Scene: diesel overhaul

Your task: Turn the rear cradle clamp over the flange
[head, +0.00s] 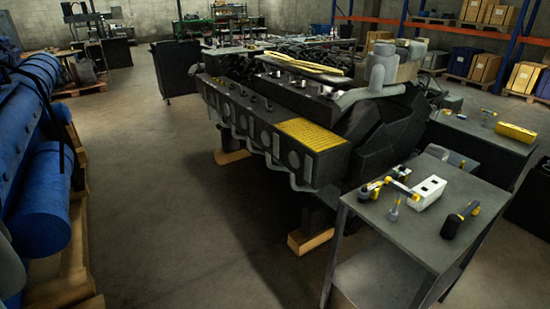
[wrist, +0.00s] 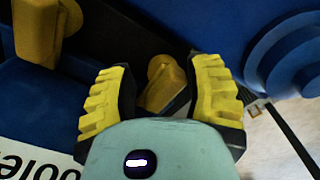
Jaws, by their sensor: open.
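In the wrist view my gripper (wrist: 162,70) is open, with a ridged yellow and black finger on each side. A yellow clamp piece (wrist: 163,88) with a rounded knob at its top sits between the fingers. I cannot tell whether the fingers touch it. A second yellow clamp (wrist: 38,32) stands at the upper left, apart from my gripper. A blue round stepped flange (wrist: 295,55) is at the right. I cannot tell which clamp is the rear one. My gripper is not in the head view.
A big blue cylindrical unit (head: 42,200) lies on wooden supports at the left of the head view. A dark engine (head: 300,110) stands on wooden blocks mid-room. A grey tool cart (head: 400,225) is at the right. The floor (head: 160,200) between unit and engine is clear.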

